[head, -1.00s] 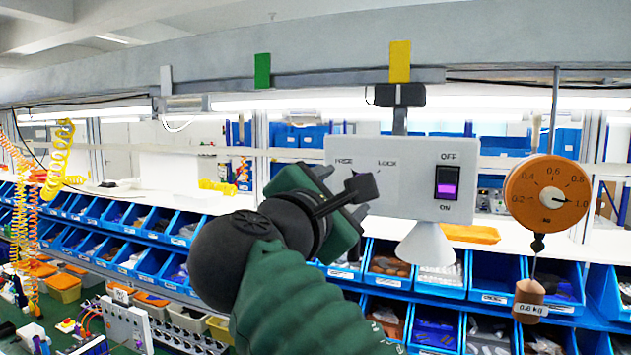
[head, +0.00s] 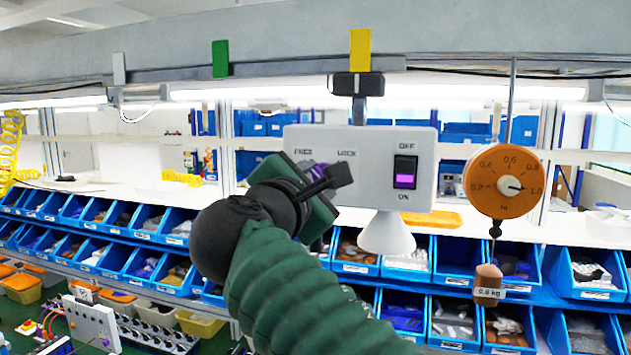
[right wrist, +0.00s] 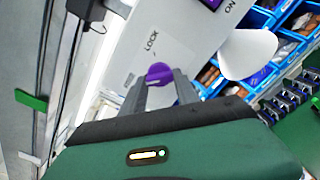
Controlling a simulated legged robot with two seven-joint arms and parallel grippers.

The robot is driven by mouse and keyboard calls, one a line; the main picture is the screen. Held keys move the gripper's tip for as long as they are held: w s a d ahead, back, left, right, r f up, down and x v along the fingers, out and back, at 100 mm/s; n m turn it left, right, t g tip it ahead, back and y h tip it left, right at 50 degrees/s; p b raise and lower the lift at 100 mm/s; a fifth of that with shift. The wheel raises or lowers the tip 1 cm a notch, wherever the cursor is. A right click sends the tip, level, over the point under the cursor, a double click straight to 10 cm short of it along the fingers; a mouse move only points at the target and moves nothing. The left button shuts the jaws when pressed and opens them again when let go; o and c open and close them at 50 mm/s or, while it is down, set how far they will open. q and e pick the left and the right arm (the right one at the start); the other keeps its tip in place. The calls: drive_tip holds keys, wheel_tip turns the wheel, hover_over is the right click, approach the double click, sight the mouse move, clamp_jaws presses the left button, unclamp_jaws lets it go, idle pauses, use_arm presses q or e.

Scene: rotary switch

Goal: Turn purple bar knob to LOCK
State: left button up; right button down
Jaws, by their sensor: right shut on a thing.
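The purple bar knob (right wrist: 159,72) sits on a light grey panel (head: 376,178) with a FREE label at left and a LOCK label (head: 346,153) at right. My right gripper (right wrist: 158,84) is shut on the knob, one finger on each side of it. In the head view my right gripper (head: 318,184) covers most of the knob, and only a little purple shows. The knob's exact pointing direction is hard to tell. The LOCK label also shows in the right wrist view (right wrist: 152,42). My left gripper is not in view.
A rocker switch (head: 405,172) marked OFF and ON is on the panel's right side. A white cone (head: 387,236) hangs below it. An orange dial scale (head: 506,184) with a hanging weight (head: 488,284) is to the right. Blue bins (head: 405,318) fill the shelves behind.

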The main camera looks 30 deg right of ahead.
drive_tip(key=shift+s+f+m+b, duration=0.15)
drive_tip(key=shift+m+b, duration=1.6)
drive_tip(key=shift+m, duration=2.75)
drive_tip(key=shift+w+f+m+b, duration=0.15)
drive_tip(key=shift+m+b, duration=1.6)
drive_tip(key=shift+m, duration=2.75)
drive_tip(key=shift+s, duration=0.1)
drive_tip(key=c, duration=1.1)
unclamp_jaws()
drive_tip(key=shift+r, duration=0.1)
drive_tip(key=shift+o, duration=0.9)
drive_tip(key=shift+r, duration=0.1)
